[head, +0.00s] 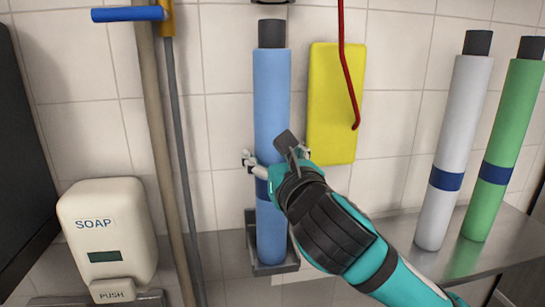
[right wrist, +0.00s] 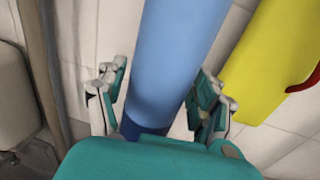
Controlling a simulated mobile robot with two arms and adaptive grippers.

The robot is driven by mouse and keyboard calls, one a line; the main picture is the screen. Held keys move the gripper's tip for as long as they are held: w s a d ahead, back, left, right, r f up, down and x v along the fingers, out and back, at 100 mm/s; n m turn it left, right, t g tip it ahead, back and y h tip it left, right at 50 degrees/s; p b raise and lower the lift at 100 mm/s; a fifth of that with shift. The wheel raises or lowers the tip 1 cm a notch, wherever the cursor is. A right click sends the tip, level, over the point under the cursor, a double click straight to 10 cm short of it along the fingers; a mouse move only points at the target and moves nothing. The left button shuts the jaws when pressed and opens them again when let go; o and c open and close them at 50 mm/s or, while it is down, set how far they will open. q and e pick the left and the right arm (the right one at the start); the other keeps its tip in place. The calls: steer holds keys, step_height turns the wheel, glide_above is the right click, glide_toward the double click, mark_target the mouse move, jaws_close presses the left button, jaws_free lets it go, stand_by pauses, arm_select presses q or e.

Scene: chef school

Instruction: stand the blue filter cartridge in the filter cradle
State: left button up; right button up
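The blue filter cartridge (head: 271,100) stands upright in the head view, with a dark cap and a dark blue band. Its lower end is inside the grey filter cradle (head: 292,262) on the wall. My right gripper (head: 277,157) is around the cartridge near the band, one finger on each side. In the right wrist view the cartridge (right wrist: 170,60) passes between the open fingers (right wrist: 160,98), with gaps visible beside it. The gripper hides part of the band. My left gripper is not in view.
White and green cartridges (head: 453,150) (head: 507,150) stand on a metal shelf (head: 400,232) at right. A yellow board (head: 335,120) and red hook (head: 347,70) hang close beside the blue cartridge. Poles (head: 155,130) and a soap dispenser (head: 108,235) are at left.

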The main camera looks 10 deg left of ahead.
steer(key=shift+o, duration=0.9)
steer(key=shift+f, duration=0.25)
steer(key=v, duration=1.2)
steer(key=shift+r, duration=0.15)
